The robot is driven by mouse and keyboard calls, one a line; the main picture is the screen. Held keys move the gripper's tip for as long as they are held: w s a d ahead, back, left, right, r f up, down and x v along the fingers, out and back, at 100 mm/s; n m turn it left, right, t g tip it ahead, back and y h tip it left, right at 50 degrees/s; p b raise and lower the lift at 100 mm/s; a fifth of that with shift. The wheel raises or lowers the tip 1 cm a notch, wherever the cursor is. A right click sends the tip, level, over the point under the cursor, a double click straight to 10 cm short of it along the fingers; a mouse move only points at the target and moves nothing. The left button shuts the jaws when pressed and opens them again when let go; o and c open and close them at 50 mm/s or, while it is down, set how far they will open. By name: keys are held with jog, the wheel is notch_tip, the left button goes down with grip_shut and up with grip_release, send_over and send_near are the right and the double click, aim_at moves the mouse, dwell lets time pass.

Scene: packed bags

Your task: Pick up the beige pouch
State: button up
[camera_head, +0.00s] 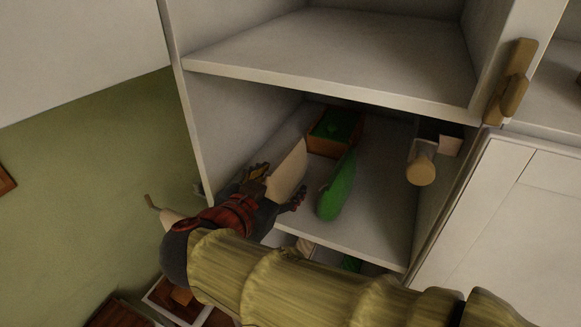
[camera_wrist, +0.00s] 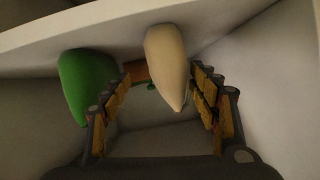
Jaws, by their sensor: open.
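The beige pouch (camera_head: 287,174) stands on the lower shelf of an open white cabinet, to the left of a green pouch (camera_head: 337,190). My gripper (camera_head: 278,187) is at the beige pouch, its fingers apart. In the wrist view, the beige pouch (camera_wrist: 168,66) lies between my gripper's fingers (camera_wrist: 160,88), nearer the right finger. I cannot tell whether that finger touches it. The green pouch (camera_wrist: 88,84) is outside the left finger. My gripper hides the lower left part of the beige pouch in the head view.
A brown box with green inside (camera_head: 334,132) stands behind the pouches. A tan cylinder (camera_head: 421,170) is at the right of the shelf. The upper shelf (camera_head: 340,62) lies close overhead, and the cabinet's left wall (camera_head: 225,120) is near my gripper.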

aim_at(287, 174)
jog(key=x, duration=0.2)
jog(key=p+x, duration=0.1)
jog(key=x, duration=0.1)
jog(key=a+p+x, duration=0.1)
jog(key=x, duration=0.2)
jog(key=shift+w+d+f, duration=0.1)
jog(key=shift+w+f, duration=0.1)
jog(key=c, duration=1.3)
